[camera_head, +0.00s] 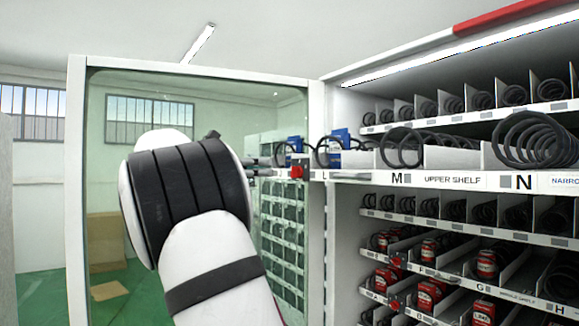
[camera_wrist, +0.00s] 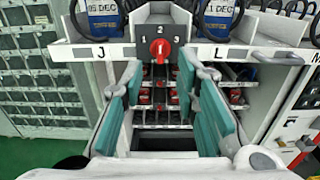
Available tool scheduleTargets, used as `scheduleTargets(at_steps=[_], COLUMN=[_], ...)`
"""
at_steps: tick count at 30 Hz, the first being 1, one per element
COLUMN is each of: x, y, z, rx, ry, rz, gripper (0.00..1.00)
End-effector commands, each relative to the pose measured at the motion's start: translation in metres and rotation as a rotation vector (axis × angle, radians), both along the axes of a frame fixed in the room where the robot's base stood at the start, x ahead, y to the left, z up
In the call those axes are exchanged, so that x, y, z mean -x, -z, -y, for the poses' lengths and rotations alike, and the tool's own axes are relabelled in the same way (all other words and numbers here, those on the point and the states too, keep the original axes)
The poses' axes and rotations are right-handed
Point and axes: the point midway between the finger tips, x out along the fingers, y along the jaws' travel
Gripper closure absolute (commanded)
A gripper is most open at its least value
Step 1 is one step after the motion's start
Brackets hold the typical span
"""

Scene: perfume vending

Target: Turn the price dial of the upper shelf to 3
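The red price dial (camera_wrist: 160,50) is on the upper shelf's front edge, between the labels J and L in the wrist view. The numbers 1, 2 and 3 stand around it at left, top and right. Its pale mark seems to point up, toward 2. In the head view the dial (camera_head: 296,172) is small, left of the L label. My gripper (camera_wrist: 161,76) is open and empty, with teal pads on either side. The dial lies ahead of it, between and beyond the fingertips, apparently untouched. In the head view my arm hides most of the gripper.
The upper shelf (camera_head: 452,181) has black coils and blue boxes (camera_wrist: 217,18) beside the dial. Lower shelves hold red items (camera_head: 487,264). An open glass door (camera_head: 75,200) stands left of the shelves. The space between my fingers is clear.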

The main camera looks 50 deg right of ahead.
Motion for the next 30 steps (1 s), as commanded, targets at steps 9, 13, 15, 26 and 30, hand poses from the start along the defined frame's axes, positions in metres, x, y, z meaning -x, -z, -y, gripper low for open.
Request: scheduleTargets(at_steps=[9,13,15,26,30], x=[0.017,0.02,0.021,0.022,0.022], y=[-0.001,-0.001,-0.001,0.0,0.0], z=[0.061,0.078,0.084,0.092,0.092], rx=[0.0,0.0,-0.001,-0.001,-0.001], ry=[0.003,0.002,0.001,-0.001,-0.001], rz=[0.002,0.002,0.002,0.002,0.002], gripper=[0.72,0.72,0.72,0.72,0.88])
